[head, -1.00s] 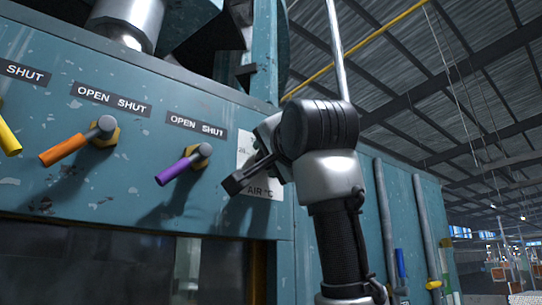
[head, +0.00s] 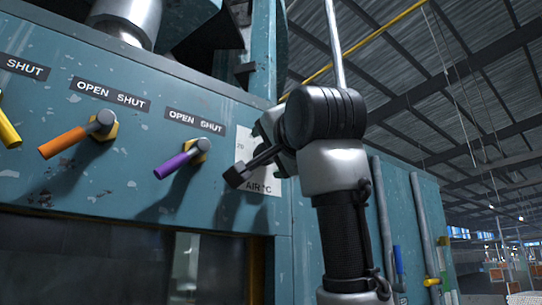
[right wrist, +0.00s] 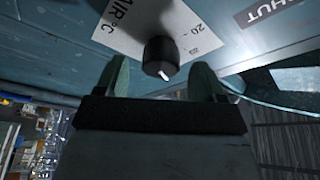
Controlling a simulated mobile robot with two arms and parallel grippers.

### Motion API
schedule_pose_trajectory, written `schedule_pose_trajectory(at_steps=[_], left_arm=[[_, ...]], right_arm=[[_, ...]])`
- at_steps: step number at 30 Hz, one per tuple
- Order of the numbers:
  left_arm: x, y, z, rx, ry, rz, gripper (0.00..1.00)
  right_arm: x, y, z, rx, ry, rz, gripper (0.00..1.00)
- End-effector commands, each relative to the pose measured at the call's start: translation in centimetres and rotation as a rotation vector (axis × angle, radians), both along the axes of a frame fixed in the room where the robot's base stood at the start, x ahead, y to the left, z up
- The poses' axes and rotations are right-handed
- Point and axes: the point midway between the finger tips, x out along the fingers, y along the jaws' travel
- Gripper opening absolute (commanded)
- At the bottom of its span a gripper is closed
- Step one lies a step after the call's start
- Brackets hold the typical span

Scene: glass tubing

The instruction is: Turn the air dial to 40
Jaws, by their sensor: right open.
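The air dial (right wrist: 160,57) is a black round knob with a white mark on its end. It sits on a white plate (right wrist: 140,20) printed "AIR °C" and "20". In the right wrist view my right gripper (right wrist: 161,66) is open, with one greenish finger on each side of the knob; I cannot tell whether they touch it. In the head view the plate (head: 271,177) is partly covered by my right gripper (head: 264,130) and wrist, and the knob is hidden. My left gripper is not in view.
Left of the plate, purple (head: 175,165), orange (head: 62,143) and yellow (head: 8,131) lever handles stick out from the blue-green panel (head: 60,190) under "OPEN SHUT" labels. The purple one is closest to my right gripper. Vertical pipes (head: 422,220) stand right of my arm.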

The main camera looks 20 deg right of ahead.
Motion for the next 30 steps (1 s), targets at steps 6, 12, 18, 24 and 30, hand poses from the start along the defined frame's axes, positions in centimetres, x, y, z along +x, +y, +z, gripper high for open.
schedule_pose_trajectory(at_steps=[6, 12, 18, 24, 30], left_arm=[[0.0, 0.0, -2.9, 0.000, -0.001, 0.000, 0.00], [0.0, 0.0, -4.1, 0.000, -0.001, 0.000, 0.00], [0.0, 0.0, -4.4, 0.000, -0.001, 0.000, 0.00], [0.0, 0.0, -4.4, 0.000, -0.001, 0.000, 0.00], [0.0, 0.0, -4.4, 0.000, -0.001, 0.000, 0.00]], right_arm=[[-4.6, -0.1, -1.4, 0.001, -0.005, 0.001, 0.69], [-7.7, -0.2, -1.8, 0.000, -0.001, 0.001, 0.69], [-8.9, -0.3, -1.8, 0.001, 0.001, 0.000, 0.69], [-8.9, -0.3, -1.8, 0.001, 0.001, 0.000, 0.69], [-8.9, -0.3, -1.8, 0.000, 0.001, 0.000, 0.69]])
